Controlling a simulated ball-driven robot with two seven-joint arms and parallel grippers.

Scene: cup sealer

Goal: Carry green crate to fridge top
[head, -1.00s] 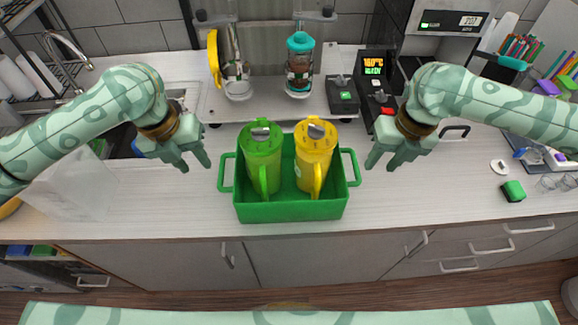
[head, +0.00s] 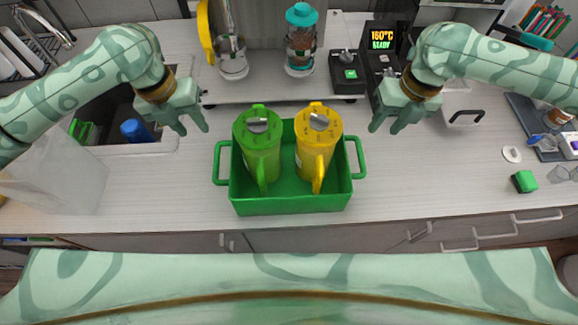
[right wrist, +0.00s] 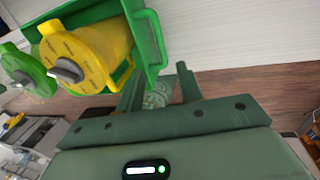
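The green crate (head: 290,205) stands on the white counter with a loop handle on its left and right sides. A green lidded pitcher (head: 262,150) and a yellow lidded pitcher (head: 314,158) stand upright in it. My left gripper (head: 194,129) is open and empty, up and left of the crate's left handle (head: 222,163). My right gripper (head: 386,128) is open and empty, up and right of the right handle (head: 357,157). In the right wrist view, the spread fingers (right wrist: 158,88) are near the crate's handle (right wrist: 154,38), with no grip on it. No fridge is recognisable.
A sink (head: 125,160) with blue and green items lies left of the crate. A cup-machine platform (head: 280,92) is behind it. A green block (head: 524,181) and small glasses lie at right. The counter in front of the crate is a narrow clear strip.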

